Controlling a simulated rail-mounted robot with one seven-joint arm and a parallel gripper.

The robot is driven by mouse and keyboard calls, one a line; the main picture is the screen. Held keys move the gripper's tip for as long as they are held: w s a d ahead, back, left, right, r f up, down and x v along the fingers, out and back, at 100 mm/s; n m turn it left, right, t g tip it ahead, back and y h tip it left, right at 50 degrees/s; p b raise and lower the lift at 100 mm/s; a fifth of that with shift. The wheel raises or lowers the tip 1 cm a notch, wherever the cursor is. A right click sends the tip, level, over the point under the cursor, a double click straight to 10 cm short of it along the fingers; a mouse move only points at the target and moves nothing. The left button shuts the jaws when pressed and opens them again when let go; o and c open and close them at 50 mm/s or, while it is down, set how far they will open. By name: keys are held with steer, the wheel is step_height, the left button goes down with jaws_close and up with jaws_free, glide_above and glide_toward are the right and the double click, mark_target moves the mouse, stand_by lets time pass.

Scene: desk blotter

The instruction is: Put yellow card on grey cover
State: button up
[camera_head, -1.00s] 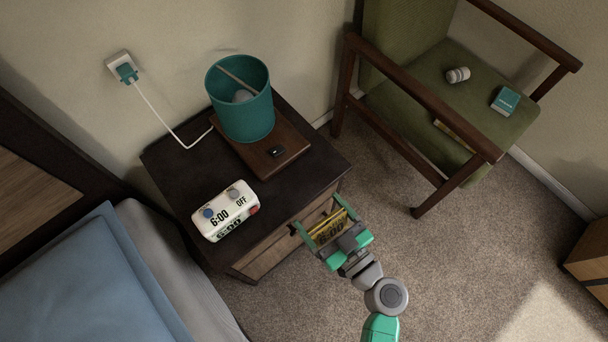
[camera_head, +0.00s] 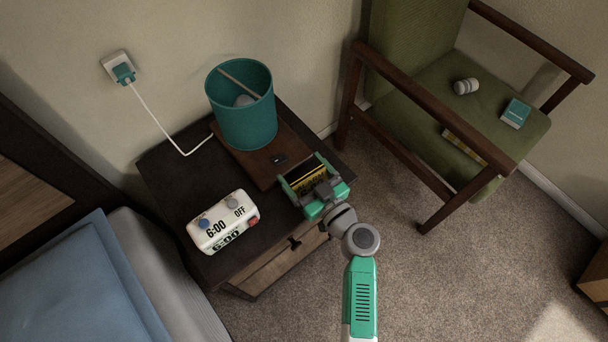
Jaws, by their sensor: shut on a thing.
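My gripper (camera_head: 302,174) is shut on a flat yellow and black thing (camera_head: 308,178), which looks like the yellow card. The fingers partly hide it. The gripper appears over the right part of the dark bedside table (camera_head: 180,165), close to the wooden board. Whether the card touches anything below cannot be told. A grey cover (camera_head: 165,275) lies on the bed at the lower left, beside a blue pillow or blanket (camera_head: 75,285). It is well to the left of my gripper.
A white alarm clock (camera_head: 222,222) stands on the table's front left. A teal bin (camera_head: 247,118) stands on the wooden board (camera_head: 250,171). A green chair (camera_head: 415,105) at the right holds a white cylinder (camera_head: 466,86), a teal box (camera_head: 515,113) and a yellow patterned thing (camera_head: 463,145), partly hidden by the armrest.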

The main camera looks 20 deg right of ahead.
mark_target(309, 186)
steer(key=shift+s+f, duration=0.15)
steer(key=shift+s, duration=0.1)
steer(key=shift+w, duration=0.1)
steer(key=shift+f, duration=0.2)
steer(key=o, duration=0.6)
steer(key=shift+r, duration=0.1)
steer(key=shift+c, duration=0.2)
steer(key=shift+r+p, duration=0.25)
steer(key=shift+p, duration=0.45)
steer(key=v, duration=0.4)
steer(key=f+p+v, duration=0.1)
steer(key=v, duration=0.1)
steer(key=shift+s+a, duration=0.2)
steer(key=shift+s, duration=0.2)
steer(key=shift+s+d, duration=0.15)
steer(key=shift+s, duration=0.4)
